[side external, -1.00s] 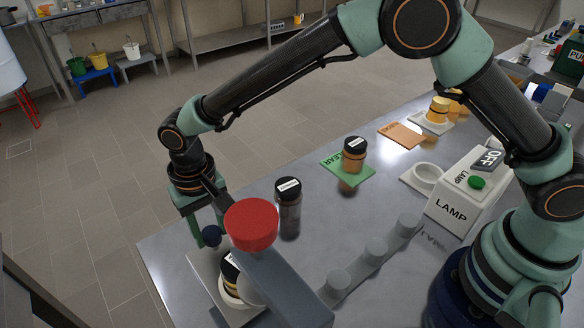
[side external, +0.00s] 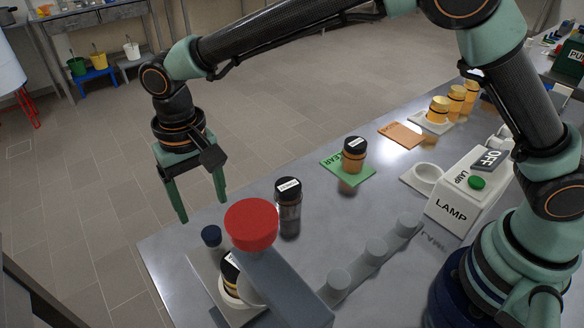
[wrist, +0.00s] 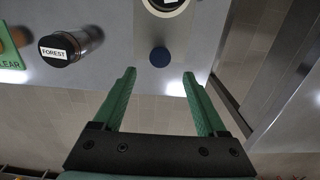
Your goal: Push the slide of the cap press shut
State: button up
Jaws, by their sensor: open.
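The cap press has a grey body (side external: 285,290) and a red round top (side external: 251,224) at the front of the bench. Its pale slide (side external: 203,262) shows at the press's left, with a dark blue knob (side external: 211,236) at its outer end. A dark-capped jar (side external: 230,268) sits in a white ring on the slide, partly hidden by the press. My gripper (side external: 203,210) is open and empty, above and beyond the knob at the bench edge. In the wrist view the blue knob (wrist: 160,57) lies just ahead of the fingertips (wrist: 159,74), between them, apart from both.
A dark-capped jar (side external: 288,205) labelled FOREST in the wrist view (wrist: 70,46) stands near the press. An amber jar (side external: 354,155) stands on a green mat (side external: 334,169). A lamp box (side external: 455,205) reading OFF is at right. Open floor lies beyond the bench edge.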

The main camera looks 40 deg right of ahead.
aim_at(211, 233)
jog(key=shift+r, duration=2.15)
notch_tip(211, 233, down, 12)
jog(key=shift+r, duration=0.1)
jog(key=shift+c, duration=0.2)
grip_shut()
jog(key=shift+r, duration=0.1)
